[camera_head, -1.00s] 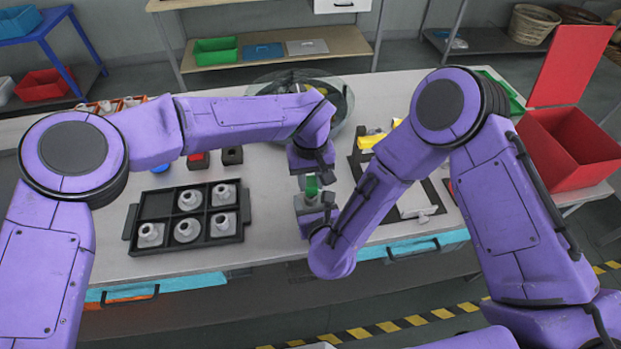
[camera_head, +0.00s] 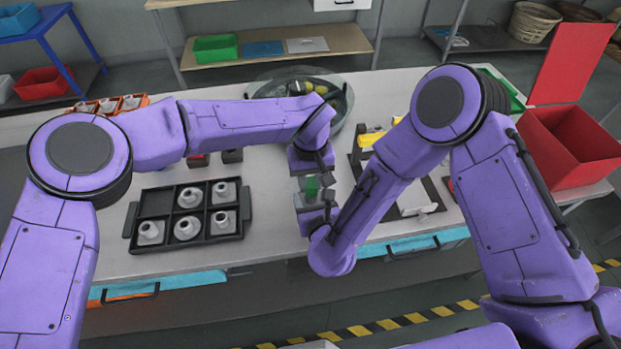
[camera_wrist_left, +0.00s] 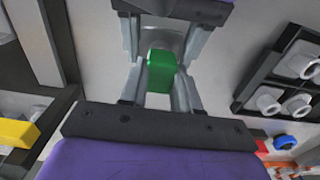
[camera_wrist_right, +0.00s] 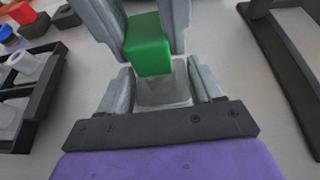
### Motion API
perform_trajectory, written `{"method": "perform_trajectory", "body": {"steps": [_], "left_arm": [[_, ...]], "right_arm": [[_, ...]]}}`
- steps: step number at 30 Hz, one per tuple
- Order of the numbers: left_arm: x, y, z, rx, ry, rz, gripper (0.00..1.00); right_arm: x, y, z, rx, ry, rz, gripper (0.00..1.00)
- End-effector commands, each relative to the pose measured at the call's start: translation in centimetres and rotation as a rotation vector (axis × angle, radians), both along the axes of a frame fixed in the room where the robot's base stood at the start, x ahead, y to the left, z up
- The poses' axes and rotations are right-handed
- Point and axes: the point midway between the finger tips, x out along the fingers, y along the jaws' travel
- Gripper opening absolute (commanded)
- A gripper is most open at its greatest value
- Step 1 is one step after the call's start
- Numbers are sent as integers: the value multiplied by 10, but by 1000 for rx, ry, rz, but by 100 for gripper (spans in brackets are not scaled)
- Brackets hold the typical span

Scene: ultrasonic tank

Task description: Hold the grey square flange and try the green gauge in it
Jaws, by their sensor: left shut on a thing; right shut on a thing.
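The green gauge (camera_head: 312,187) is a small block held between the fingers of my left gripper (camera_wrist_left: 158,84). The grey square flange (camera_wrist_right: 165,88) is held between the fingers of my right gripper (camera_wrist_right: 163,92), below the gauge. The gauge also shows in the right wrist view (camera_wrist_right: 147,45), its lower end at the flange's open top. I cannot tell whether it is inside the opening or just over it. In the left wrist view the flange (camera_wrist_left: 165,40) lies beyond the gauge, between the other gripper's fingers. Both grippers are shut, close together above the table.
A black compartment tray (camera_head: 133,228) with several grey flanged parts stands left of the grippers; its far-left compartment is empty. A glass bowl (camera_head: 341,104) stands behind. A dark tray with yellow and pale items is partly hidden by my right arm. A red bin (camera_head: 570,150) is at right.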

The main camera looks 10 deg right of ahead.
Motion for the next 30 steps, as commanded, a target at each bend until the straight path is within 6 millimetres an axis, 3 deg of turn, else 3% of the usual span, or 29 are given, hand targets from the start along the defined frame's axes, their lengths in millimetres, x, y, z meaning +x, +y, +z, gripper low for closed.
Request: {"method": "perform_trajectory", "body": {"steps": [30], "left_arm": [[0,0,-10,1,0,0,0]], "right_arm": [[0,0,0,0,-1,0,31]]}}
